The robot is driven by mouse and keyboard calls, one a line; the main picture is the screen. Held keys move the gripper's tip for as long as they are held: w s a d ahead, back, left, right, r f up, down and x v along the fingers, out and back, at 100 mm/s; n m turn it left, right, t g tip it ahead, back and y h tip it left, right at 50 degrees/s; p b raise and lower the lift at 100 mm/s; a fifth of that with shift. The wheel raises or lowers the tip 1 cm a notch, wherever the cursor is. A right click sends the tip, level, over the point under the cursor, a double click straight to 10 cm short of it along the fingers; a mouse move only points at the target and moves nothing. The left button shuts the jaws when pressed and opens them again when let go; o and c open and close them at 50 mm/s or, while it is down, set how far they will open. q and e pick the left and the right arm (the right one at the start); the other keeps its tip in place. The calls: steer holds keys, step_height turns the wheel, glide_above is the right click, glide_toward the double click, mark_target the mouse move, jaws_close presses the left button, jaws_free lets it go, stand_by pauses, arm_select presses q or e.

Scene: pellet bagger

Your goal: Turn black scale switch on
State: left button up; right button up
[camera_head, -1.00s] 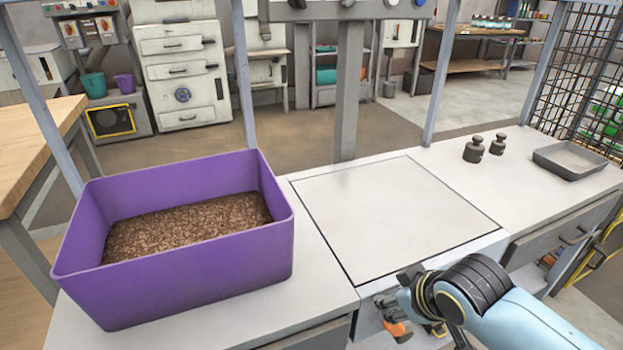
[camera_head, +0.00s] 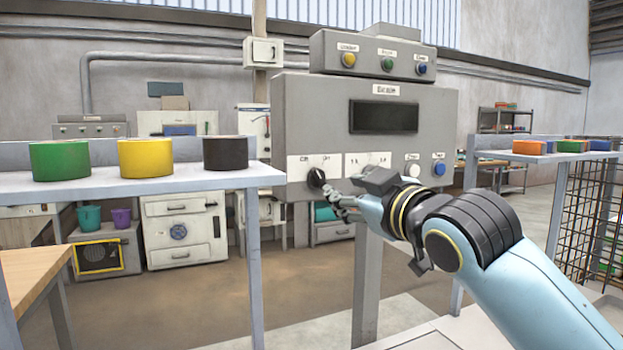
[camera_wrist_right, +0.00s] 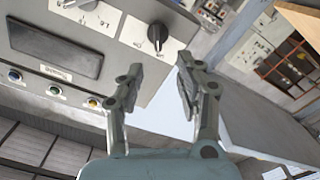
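The grey scale panel (camera_head: 365,125) stands on a post with a dark blank display (camera_head: 383,117). The black scale switch (camera_head: 316,178) is a round knob on a white plate at the panel's lower left. In the right wrist view the black switch (camera_wrist_right: 157,34) sits beyond the fingertips, with off and on markings around it. My right gripper (camera_head: 335,194) is right beside the switch in the head view. In the right wrist view my right gripper (camera_wrist_right: 159,80) has its fingers spread, with nothing between them. My left gripper is out of view.
A second dial plate (camera_head: 367,165), a white button (camera_head: 412,170) and a blue button (camera_head: 439,168) are right of the switch. Another control box (camera_head: 370,55) sits on top. A left shelf (camera_head: 150,182) holds green, yellow and black tape rolls.

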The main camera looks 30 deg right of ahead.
mark_target(319, 176)
steer(key=w, duration=0.9)
steer(key=shift+w+d+r+p, duration=0.1)
steer(key=shift+d+r+p, duration=0.15)
steer(key=shift+r+p, duration=0.1)
steer(key=shift+w, duration=0.55)
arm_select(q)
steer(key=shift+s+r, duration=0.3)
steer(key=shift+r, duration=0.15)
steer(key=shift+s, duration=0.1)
arm_select(e)
steer(key=shift+c, duration=0.2)
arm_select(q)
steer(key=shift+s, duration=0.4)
arm_select(e)
jaws_close()
